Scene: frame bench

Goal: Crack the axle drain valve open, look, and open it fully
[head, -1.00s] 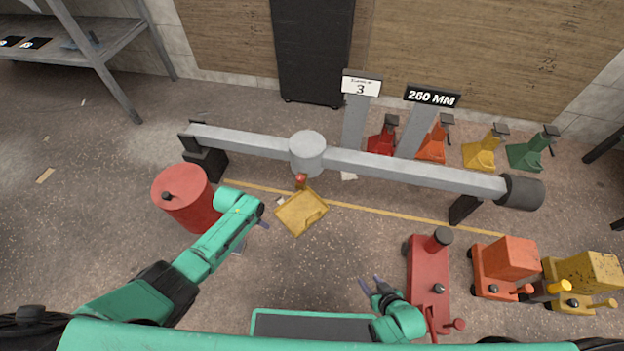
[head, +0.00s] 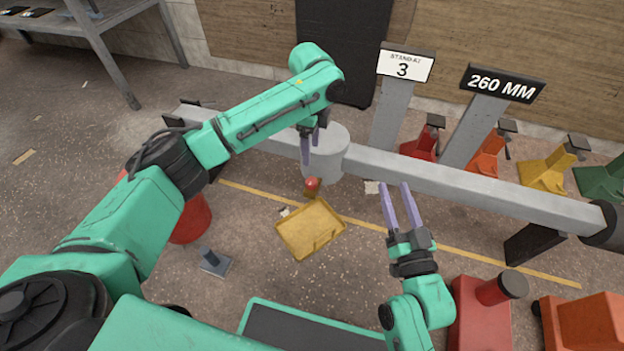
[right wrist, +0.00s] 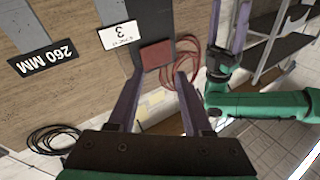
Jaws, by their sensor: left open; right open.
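The grey axle beam (head: 465,185) runs across the head view, with a round grey housing (head: 325,160) on it. The red-topped drain valve (head: 311,185) sits low on the housing's near side. A yellow tray (head: 310,229) lies on the floor just in front of the valve. My left gripper (head: 309,148) points down with its jaws open, in front of the housing and above the valve in the picture, holding nothing. My right gripper (head: 396,205) is open and empty, to the right of the tray and valve, its fingers pointing toward the beam.
Red, orange, yellow and green stands line the back right. A red drum (head: 188,222) is partly hidden behind my left arm. A red jack (head: 484,318) stands at the lower right.

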